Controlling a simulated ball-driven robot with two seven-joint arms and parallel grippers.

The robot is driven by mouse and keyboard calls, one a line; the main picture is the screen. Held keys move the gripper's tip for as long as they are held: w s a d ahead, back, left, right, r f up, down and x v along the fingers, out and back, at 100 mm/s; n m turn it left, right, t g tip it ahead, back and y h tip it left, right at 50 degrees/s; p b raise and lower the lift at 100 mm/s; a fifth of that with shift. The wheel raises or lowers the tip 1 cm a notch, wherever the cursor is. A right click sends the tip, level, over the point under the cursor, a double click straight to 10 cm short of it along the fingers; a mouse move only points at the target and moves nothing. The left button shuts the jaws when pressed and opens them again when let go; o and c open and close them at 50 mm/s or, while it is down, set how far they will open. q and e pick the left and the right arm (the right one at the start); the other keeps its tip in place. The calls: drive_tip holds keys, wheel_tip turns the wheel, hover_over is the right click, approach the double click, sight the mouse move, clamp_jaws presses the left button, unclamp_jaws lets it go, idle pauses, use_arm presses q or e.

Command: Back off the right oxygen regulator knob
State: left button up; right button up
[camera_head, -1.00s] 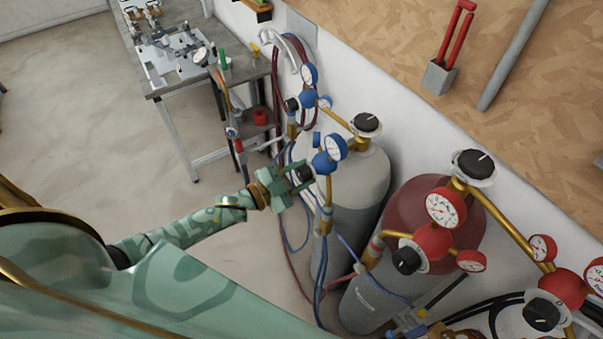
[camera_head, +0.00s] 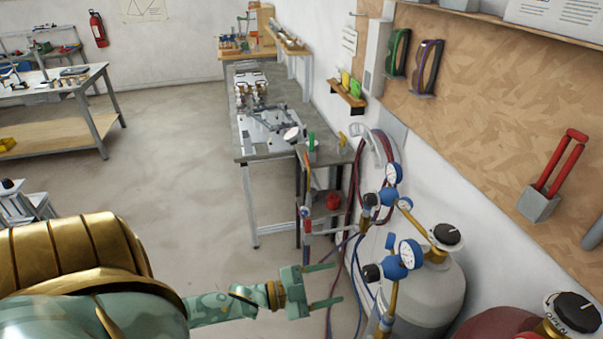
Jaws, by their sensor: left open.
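Two blue regulators sit on the grey cylinders at the right. The nearer blue regulator (camera_head: 395,267) has a white-faced gauge (camera_head: 411,254) and a black knob (camera_head: 372,273) facing left. The farther blue regulator (camera_head: 387,195) has its own black knob (camera_head: 371,200). My left gripper (camera_head: 338,283) is open and empty, its two green fingers pointing right toward the nearer knob. A gap shows between the fingertips and that knob. My right gripper is out of view.
A grey cylinder (camera_head: 430,295) stands below the nearer regulator, with a red cylinder (camera_head: 490,325) at the bottom right. Hoses (camera_head: 352,250) hang behind the fingers. A metal workbench (camera_head: 262,150) stands farther back. Open floor (camera_head: 170,190) lies left.

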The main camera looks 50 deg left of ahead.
use_arm(q)
drive_tip(key=v, duration=0.6)
drive_tip(key=shift+s, duration=0.15)
drive_tip(key=shift+a, duration=0.1)
drive_tip(key=s+a+f+n+g+y+b, duration=0.2)
drive_tip(key=s+a+f+g+y, duration=0.15)
drive_tip(key=f, duration=0.65)
drive_tip(key=s+a+f+n+g+y+b, duration=0.1)
drive_tip(key=s+a+f+n+g+y, duration=0.3)
drive_tip(key=f, duration=0.6)
drive_tip(key=s+a+f+y+b, duration=0.25)
drive_tip(key=s+f, duration=0.35)
drive_tip(key=f, duration=0.4)
drive_tip(key=s+d+f+n+g+b, duration=0.2)
drive_tip(key=s+d+f+g+b, duration=0.1)
drive_tip(key=s+f, duration=0.45)
drive_tip(key=s+d+f+n+g+b, duration=0.1)
drive_tip(key=s+d+f+g+b, duration=0.15)
drive_tip(key=s+f, duration=0.5)
drive_tip(key=s+d+f+g+h+b, duration=0.1)
drive_tip(key=d+f+b, duration=0.3)
drive_tip(key=d+f, duration=0.3)
drive_tip(key=d, duration=0.4)
drive_tip(key=shift+s+n+g, duration=0.2)
drive_tip(key=shift+n+g, duration=0.1)
drive_tip(key=shift+g, duration=0.1)
